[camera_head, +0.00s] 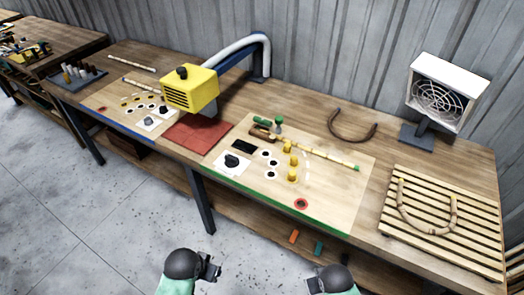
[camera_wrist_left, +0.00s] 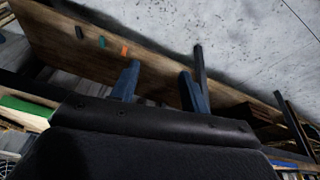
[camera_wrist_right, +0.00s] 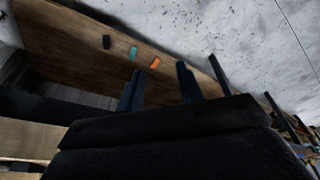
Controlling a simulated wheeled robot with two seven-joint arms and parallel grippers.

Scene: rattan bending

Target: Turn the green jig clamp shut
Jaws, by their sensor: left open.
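The green-edged jig board (camera_head: 335,215) lies on the bench right of centre. At its back left is what looks like the clamp, with a green handle (camera_head: 262,121) beside an upright green-topped knob (camera_head: 279,122) and a brown block (camera_head: 262,132). I cannot tell how far the clamp is turned. A straight rattan pole (camera_head: 325,157) with a green tip runs right from there, past yellow pegs (camera_head: 292,162). My left gripper (camera_head: 210,268) is open and empty, low in front of the bench. My right gripper (camera_head: 314,284) is open and empty, also away from the jig.
A yellow machine head (camera_head: 190,90) hangs over a red mat (camera_head: 197,134), left of the jig. A blue-edged board (camera_head: 118,112) lies farther left. A fan heater (camera_head: 438,92) and a slatted rack (camera_head: 388,212) with a bent rattan (camera_head: 425,222) stand at the right.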

